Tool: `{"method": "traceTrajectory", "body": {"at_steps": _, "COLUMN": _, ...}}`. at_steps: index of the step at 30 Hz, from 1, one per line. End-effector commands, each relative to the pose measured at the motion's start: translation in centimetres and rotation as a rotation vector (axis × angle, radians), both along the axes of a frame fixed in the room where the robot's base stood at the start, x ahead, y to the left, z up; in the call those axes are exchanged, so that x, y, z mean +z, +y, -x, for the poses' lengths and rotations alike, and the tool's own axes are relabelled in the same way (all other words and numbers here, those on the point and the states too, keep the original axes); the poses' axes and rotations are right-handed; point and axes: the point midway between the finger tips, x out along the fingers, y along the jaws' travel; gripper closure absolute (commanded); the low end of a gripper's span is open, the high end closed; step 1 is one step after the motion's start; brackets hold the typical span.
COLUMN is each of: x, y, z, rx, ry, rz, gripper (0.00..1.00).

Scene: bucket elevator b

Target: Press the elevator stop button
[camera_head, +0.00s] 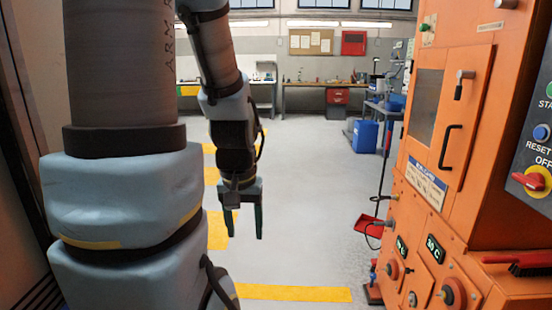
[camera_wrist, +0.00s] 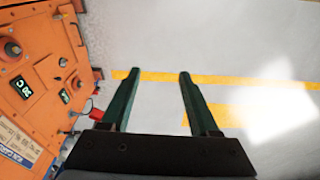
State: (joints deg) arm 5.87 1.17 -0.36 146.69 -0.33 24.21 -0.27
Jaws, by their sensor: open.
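A grey control panel (camera_head: 533,120) on the orange machine (camera_head: 480,150) is cut off by the right edge of the head view. It carries a green button marked "STA…" (camera_head: 549,90), a blue button marked RESET (camera_head: 541,132) and a red rotary switch on yellow marked OFF (camera_head: 531,181). I see no button labelled stop. My gripper (camera_head: 243,228) hangs fingers-down over open floor, left of the machine and apart from it. In the wrist view the two green fingers (camera_wrist: 158,75) are spread with nothing between them.
Red round knobs (camera_head: 453,295) sit low on the machine, near a small display (camera_head: 434,249). A red brush (camera_head: 520,264) lies on a ledge. A red dustpan (camera_head: 369,226) stands beside the machine. A blue bin (camera_head: 365,136) is farther back. The middle floor is clear.

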Motion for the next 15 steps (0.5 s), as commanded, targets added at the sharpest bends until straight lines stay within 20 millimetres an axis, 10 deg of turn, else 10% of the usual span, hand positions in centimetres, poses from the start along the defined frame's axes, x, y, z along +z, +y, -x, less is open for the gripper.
{"method": "traceTrajectory", "body": {"at_steps": 15, "x": 0.00, "y": -0.01, "z": -0.03, "rx": 0.000, "ry": -0.001, "rz": 0.000, "gripper": 0.98}}
